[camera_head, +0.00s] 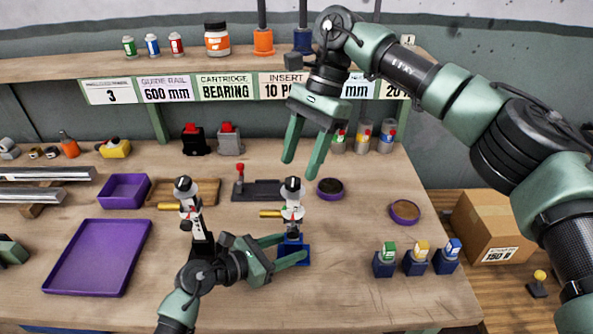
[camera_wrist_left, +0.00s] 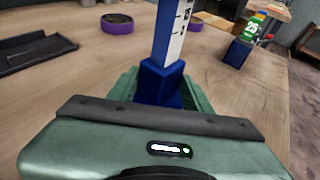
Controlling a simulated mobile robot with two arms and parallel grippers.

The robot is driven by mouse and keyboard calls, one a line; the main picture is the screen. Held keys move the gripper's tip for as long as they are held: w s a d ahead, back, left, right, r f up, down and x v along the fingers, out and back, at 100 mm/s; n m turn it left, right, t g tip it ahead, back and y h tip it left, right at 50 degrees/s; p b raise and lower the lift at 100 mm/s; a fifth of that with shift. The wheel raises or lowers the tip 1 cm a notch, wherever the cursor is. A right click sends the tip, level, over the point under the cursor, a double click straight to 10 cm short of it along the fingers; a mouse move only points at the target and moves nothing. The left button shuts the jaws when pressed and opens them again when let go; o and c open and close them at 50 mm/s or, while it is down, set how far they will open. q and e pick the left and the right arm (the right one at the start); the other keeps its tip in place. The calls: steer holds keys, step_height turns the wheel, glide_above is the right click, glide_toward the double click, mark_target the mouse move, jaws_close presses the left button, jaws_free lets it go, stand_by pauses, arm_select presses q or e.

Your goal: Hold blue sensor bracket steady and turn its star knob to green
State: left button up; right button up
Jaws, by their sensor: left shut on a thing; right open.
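The blue sensor bracket (camera_head: 291,251) stands upright on the workbench. It has a blue base, a white post and a yellow cylindrical sensor (camera_head: 270,213) pointing left. Its dark and white star knob (camera_head: 292,188) is at the top; its colour marking is too small to read. My left gripper (camera_head: 294,248) is shut on the blue base from the left. The left wrist view shows the blue base (camera_wrist_left: 160,82) between the green fingers and a white post with dark marks; the knob is out of that view. My right gripper (camera_head: 303,166) is open and empty, fingers pointing down just above the knob.
A similar bracket with a black base (camera_head: 202,240) stands left, close to my left arm. A dark fixture with a red-knobbed lever (camera_head: 262,191) is behind. Round purple dishes (camera_head: 330,189) and several blue blocks with coloured tops (camera_head: 415,263) are right. A purple tray (camera_head: 97,258) lies left.

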mark_target(294, 179)
steer(key=shift+x, duration=1.6)
steer(key=shift+c, duration=0.3)
jaws_close()
